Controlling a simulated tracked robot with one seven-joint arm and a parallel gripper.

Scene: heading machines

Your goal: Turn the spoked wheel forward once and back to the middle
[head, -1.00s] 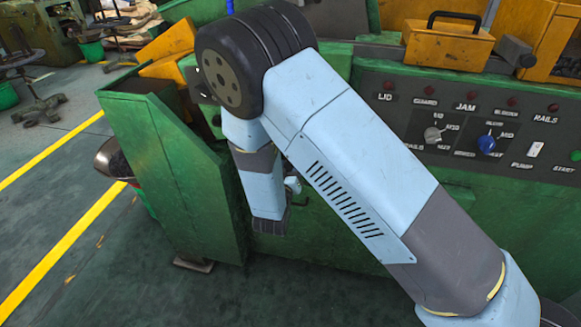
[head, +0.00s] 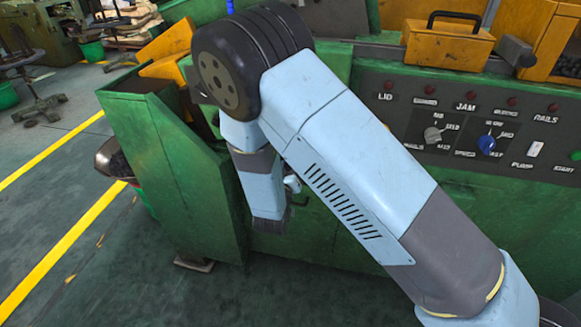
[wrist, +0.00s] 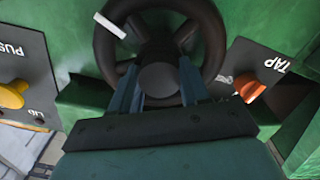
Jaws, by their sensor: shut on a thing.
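The spoked wheel (wrist: 212,43) is dark, with a round hub, and shows in the wrist view against the green machine. A white mark (wrist: 110,25) sits on its rim at the upper left. My gripper (wrist: 158,85) reaches the wheel's lower part, one finger on each side of the hub region, and is shut on the wheel. In the head view my own arm hides the wheel and my fingertips.
In the wrist view a yellow knob (wrist: 12,95) on a PUSH plate is at the left, and an orange tap handle (wrist: 249,86) is at the right. In the head view a control panel (head: 480,130) with knobs and lamps is to the right. Open floor (head: 60,215) lies left.

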